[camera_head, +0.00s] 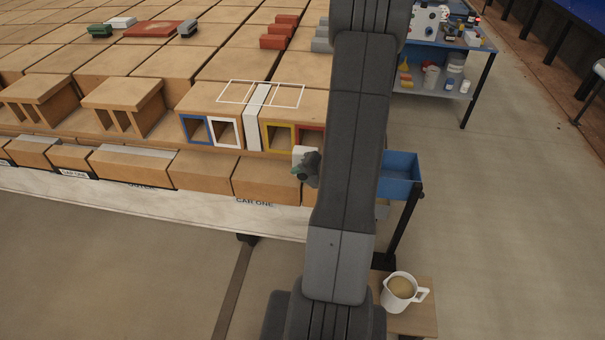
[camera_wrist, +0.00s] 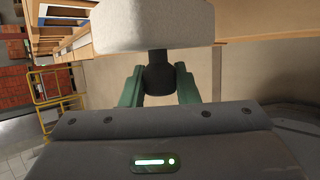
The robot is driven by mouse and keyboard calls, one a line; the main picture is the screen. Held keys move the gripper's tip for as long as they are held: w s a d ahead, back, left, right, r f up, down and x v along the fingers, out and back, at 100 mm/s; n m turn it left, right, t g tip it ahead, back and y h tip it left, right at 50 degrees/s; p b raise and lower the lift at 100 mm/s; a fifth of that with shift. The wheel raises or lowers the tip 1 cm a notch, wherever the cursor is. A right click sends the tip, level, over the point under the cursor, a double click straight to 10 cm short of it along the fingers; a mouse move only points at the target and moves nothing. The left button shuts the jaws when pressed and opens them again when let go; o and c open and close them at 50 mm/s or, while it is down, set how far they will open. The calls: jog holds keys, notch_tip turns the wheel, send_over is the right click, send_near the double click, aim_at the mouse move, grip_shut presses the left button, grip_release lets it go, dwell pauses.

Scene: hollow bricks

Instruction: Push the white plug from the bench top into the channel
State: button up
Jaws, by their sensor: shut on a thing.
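The white plug (camera_head: 299,155) is a pale block with a dark round knob on a short stem; in the wrist view its block (camera_wrist: 150,28) fills the top. My gripper (camera_wrist: 160,82) has its green fingers shut on the knob. In the head view my gripper (camera_head: 301,171) is at the front of the brick row, partly hidden by my arm. The plug appears in front of the red-framed opening (camera_head: 311,133), low and to the right of the white-framed channel (camera_head: 225,132). I cannot tell whether the plug touches anything.
Blue-framed (camera_head: 195,129) and yellow-framed (camera_head: 279,136) openings flank the white one, with a pale strip (camera_head: 257,117) between the bricks. A lower row of bricks (camera_head: 200,171) runs in front. A blue bin (camera_head: 400,174) and a mug (camera_head: 399,289) stand at right.

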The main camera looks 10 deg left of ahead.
aim_at(310, 149)
jog(key=shift+w+d+r, duration=0.1)
jog(key=shift+r, duration=0.05)
jog(key=shift+w, duration=0.3)
jog(key=shift+w+p, duration=0.75)
jog(key=shift+w, duration=1.7)
jog(key=shift+b, duration=0.6)
jog(key=shift+w+p, duration=0.95)
jog(key=shift+w, duration=1.6)
jog(key=o, duration=1)
jog(key=shift+o, duration=0.2)
